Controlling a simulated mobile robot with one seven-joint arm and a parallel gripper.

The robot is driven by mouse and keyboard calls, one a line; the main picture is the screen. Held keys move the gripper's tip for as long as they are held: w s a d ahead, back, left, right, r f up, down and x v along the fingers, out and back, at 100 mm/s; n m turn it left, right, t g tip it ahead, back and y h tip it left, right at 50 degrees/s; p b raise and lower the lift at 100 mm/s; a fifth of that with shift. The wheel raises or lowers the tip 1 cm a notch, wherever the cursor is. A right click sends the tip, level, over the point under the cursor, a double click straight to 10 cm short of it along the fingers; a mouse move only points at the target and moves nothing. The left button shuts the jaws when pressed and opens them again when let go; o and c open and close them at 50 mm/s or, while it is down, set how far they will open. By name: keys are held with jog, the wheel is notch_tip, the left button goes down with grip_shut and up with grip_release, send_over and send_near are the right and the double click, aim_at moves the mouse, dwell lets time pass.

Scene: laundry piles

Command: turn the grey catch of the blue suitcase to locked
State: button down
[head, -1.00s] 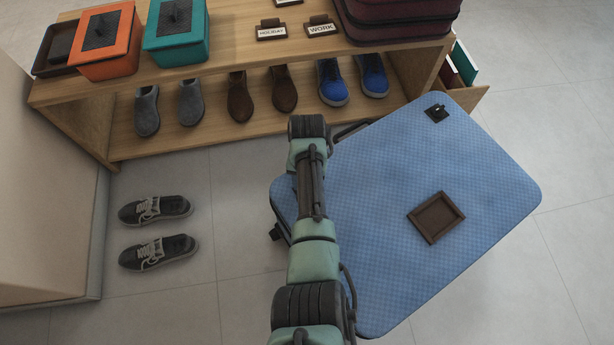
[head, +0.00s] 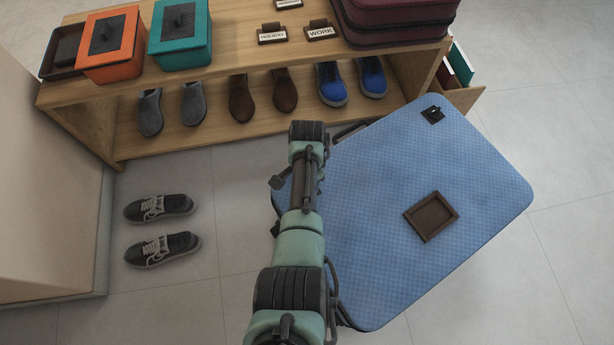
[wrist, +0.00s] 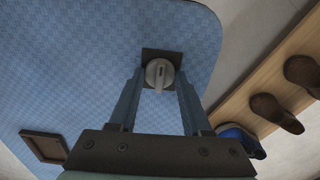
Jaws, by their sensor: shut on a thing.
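The blue suitcase (head: 370,240) lies flat on the floor; its blue face also shows in the wrist view (wrist: 80,85). My gripper (wrist: 161,86) is shut on this knob, one finger on each side. The bar lies roughly along the finger direction in the wrist view.
A brown frame (head: 431,216) is fixed on the suitcase face. A wooden shelf (head: 225,66) with boxes and several shoes stands just behind. Black sneakers (head: 160,207) lie on the floor at left. Floor is free at right.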

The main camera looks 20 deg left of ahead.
jog(key=shift+m, duration=0.3)
jog(key=shift+c, duration=1.8)
grip_release()
notch_tip(320, 180, up, 13)
jog(key=p, duration=0.7)
